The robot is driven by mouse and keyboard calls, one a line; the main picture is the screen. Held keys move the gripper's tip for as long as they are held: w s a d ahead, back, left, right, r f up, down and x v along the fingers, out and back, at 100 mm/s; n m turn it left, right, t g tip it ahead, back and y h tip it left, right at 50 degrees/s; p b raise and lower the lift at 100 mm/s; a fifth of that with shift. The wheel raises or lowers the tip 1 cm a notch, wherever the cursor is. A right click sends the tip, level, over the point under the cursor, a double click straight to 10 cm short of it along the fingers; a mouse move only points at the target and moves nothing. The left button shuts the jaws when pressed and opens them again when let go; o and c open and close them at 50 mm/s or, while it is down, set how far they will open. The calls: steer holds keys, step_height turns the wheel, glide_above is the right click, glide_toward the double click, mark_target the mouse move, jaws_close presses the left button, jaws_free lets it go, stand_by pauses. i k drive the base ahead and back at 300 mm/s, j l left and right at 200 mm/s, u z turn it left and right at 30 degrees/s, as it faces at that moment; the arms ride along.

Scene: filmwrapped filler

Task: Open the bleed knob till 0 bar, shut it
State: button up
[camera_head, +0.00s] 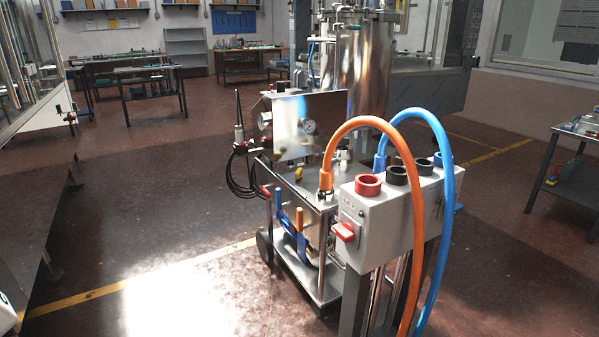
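A wheeled steel cart (322,284) stands right of centre in the head view. Another round fitting (265,120) sits at the panel's left edge. A small yellow part (299,174) shows below the panel. I cannot tell which part is the bleed knob, or whether it is open or shut. My gripper is not in view.
A grey box (380,216) with a red switch (345,232) stands in front of the cart. An orange hose (413,190) and a blue hose (446,170) arch over it. A steel tank (352,75) stands behind. Floor at left is clear.

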mark_target(298, 172)
steer(key=i+u, duration=0.2)
steer(key=i, duration=0.35)
steer(key=i+u, duration=0.25)
steer(key=i, duration=0.25)
steer(key=i+l+u, duration=0.2)
steer(key=i, duration=0.35)
steer(key=i+l+u, duration=0.2)
steer(key=i, duration=0.3)
